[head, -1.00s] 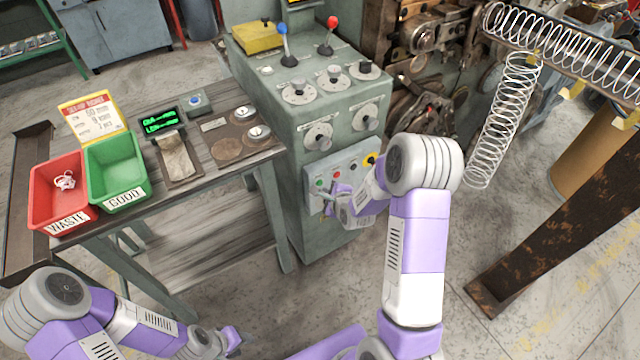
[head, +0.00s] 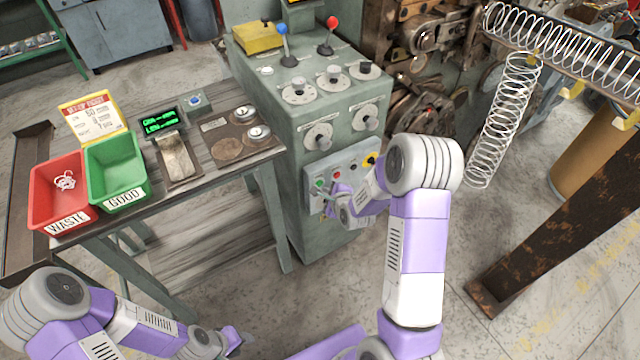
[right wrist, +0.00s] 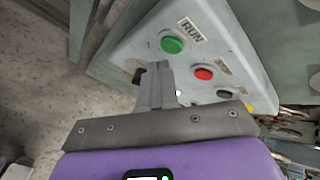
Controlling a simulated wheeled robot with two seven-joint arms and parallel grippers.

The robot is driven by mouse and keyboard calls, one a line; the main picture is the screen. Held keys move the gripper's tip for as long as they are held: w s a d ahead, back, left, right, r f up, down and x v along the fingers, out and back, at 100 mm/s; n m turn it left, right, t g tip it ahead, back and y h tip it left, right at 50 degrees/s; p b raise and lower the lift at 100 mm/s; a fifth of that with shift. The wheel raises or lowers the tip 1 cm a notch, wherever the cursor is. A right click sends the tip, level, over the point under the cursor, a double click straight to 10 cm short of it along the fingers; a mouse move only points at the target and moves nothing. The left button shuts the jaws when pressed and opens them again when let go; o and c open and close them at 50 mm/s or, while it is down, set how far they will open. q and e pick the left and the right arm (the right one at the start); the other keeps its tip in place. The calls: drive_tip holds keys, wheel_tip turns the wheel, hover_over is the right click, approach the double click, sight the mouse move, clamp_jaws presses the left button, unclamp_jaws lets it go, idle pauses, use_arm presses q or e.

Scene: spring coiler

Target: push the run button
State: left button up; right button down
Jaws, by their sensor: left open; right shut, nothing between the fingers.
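The run button is the green button beside the RUN label in the right wrist view (right wrist: 172,44). In the head view it is a small green spot (head: 320,183) on the grey control panel (head: 345,172). My right gripper (right wrist: 158,68) is shut and empty. Its fingertips appear just short of the green button in the right wrist view, with a gap in the picture; contact cannot be told. In the head view my right gripper (head: 328,193) is at the panel's left side. My left gripper (head: 238,342) is open and low at the bottom, away from the panel.
A red button (right wrist: 203,73) and a black button (right wrist: 224,94) sit beside the green one. A table with a red waste bin (head: 62,215) and a green good bin (head: 120,190) stands left. A hanging spring (head: 505,115) is at the right.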

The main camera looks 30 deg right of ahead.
drive_tip(key=shift+w, duration=0.1)
idle(0.7)
drive_tip(key=shift+w+b, duration=0.3)
drive_tip(key=shift+w, duration=0.05)
drive_tip(key=shift+w, duration=0.4)
idle(0.5)
drive_tip(key=shift+s+b, duration=0.2)
drive_tip(key=shift+b, duration=0.1)
drive_tip(key=shift+s, duration=0.6)
drive_tip(key=shift+s, duration=0.1)
drive_tip(key=s, duration=0.2)
drive_tip(key=s+b, duration=0.1)
drive_tip(key=s, duration=0.1)
drive_tip(key=shift+s+d+b, duration=0.2)
drive_tip(key=shift+s+b, duration=0.1)
drive_tip(key=shift+s, duration=0.1)
idle(0.7)
